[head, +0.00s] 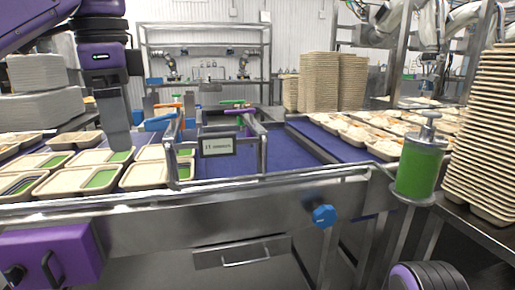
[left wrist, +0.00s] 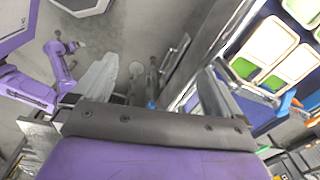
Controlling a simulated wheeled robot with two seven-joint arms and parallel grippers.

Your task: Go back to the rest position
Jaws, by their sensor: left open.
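My left gripper (head: 116,148) points down over the trays at the left of the head view, below its purple arm. In the left wrist view the gripper (left wrist: 156,72) has its two grey fingers wide apart with nothing between them. A beige tray (head: 95,180) with green compartments lies on the blue conveyor below and beside the fingers. In the left wrist view trays (left wrist: 268,47) lie to the right of the fingers. Whether a fingertip touches a tray cannot be told. My right gripper is not seen.
A green pump bottle (head: 420,165) and a tall tray stack (head: 490,140) stand at the right. Filled trays (head: 365,135) lie on the right belt.

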